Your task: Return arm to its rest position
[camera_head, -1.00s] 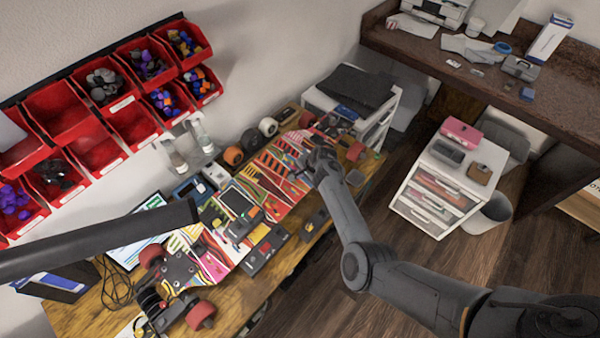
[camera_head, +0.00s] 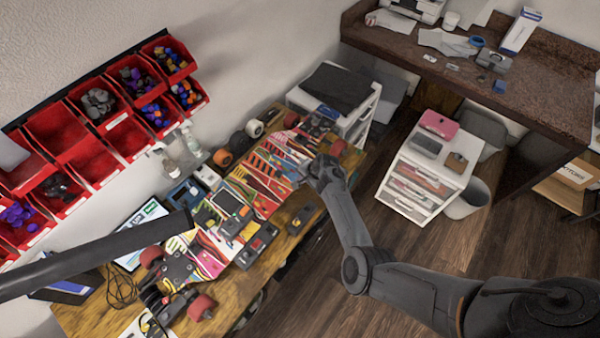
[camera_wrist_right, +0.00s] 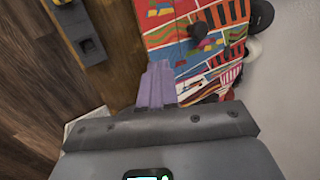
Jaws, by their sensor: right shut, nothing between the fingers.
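My right arm comes in from the lower right in the head view. Its gripper (camera_head: 306,170) is over the far part of the wooden workbench, above the right edge of the colourful skateboard deck (camera_head: 262,193). In the right wrist view the purple-grey fingers (camera_wrist_right: 157,84) are shut with nothing between them. The deck (camera_wrist_right: 203,40) lies beyond the fingers there, with the floor to the left. My left arm (camera_head: 95,257) crosses the lower left of the head view. Its gripper does not show clearly.
Red wall bins (camera_head: 104,100) hang along the left wall. A white drawer unit (camera_head: 425,170) stands on the floor at right, below a dark counter (camera_head: 440,62). Another drawer unit (camera_head: 362,104) stands behind the workbench. Open floor lies between the workbench and the right-hand drawers.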

